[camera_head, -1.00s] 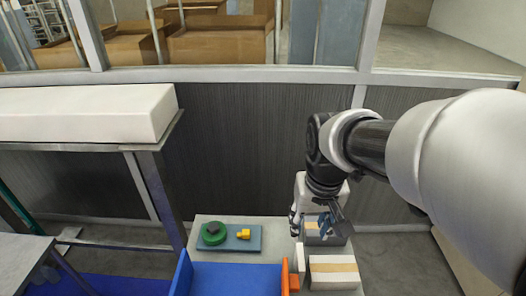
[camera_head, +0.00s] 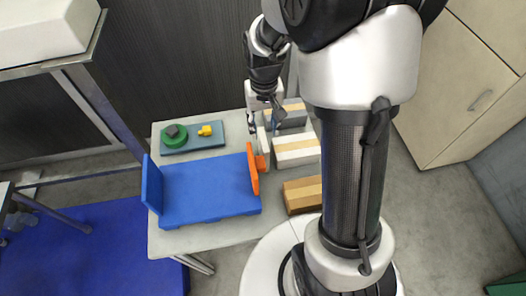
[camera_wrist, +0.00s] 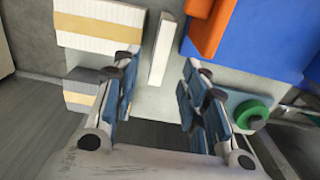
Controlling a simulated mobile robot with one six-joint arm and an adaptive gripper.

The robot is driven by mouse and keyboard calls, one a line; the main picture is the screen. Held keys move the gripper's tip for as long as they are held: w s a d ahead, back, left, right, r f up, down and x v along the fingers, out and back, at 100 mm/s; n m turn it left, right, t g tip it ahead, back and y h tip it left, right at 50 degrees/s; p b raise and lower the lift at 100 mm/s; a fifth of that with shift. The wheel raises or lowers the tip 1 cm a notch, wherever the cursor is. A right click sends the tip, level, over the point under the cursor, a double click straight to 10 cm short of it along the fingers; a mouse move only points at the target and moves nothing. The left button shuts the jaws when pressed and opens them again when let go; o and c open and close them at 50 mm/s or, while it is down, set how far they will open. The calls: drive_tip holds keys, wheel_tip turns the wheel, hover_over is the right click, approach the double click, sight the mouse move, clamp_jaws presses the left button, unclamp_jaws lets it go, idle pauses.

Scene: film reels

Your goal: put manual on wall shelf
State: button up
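A thin white upright slab, which looks like the manual (camera_head: 263,146), stands on the table (camera_head: 222,238) between the orange piece and the boxes. In the wrist view the slab (camera_wrist: 162,48) appears as a narrow strip beyond and between my fingertips. My gripper (camera_head: 264,122) is open above the far part of the table. In the wrist view its blue-padded fingers (camera_wrist: 160,80) are spread wide with nothing between the pads. No surface is clearly identifiable as the wall shelf.
A blue holder (camera_head: 210,190) with an orange end (camera_head: 254,170) fills the table's middle. Behind it, a grey-blue tray (camera_head: 205,144) bears a green reel (camera_head: 174,140) and yellow piece (camera_head: 207,130). White (camera_head: 293,152) and brown (camera_head: 303,190) taped boxes stand right. A metal-framed rack (camera_head: 70,58) stands left.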

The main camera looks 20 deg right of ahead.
sight(263, 139)
wheel_tip(263, 139, down, 8)
drive_tip(key=b, duration=0.3)
drive_tip(key=shift+r, duration=0.15)
clamp_jaws()
idle(0.4)
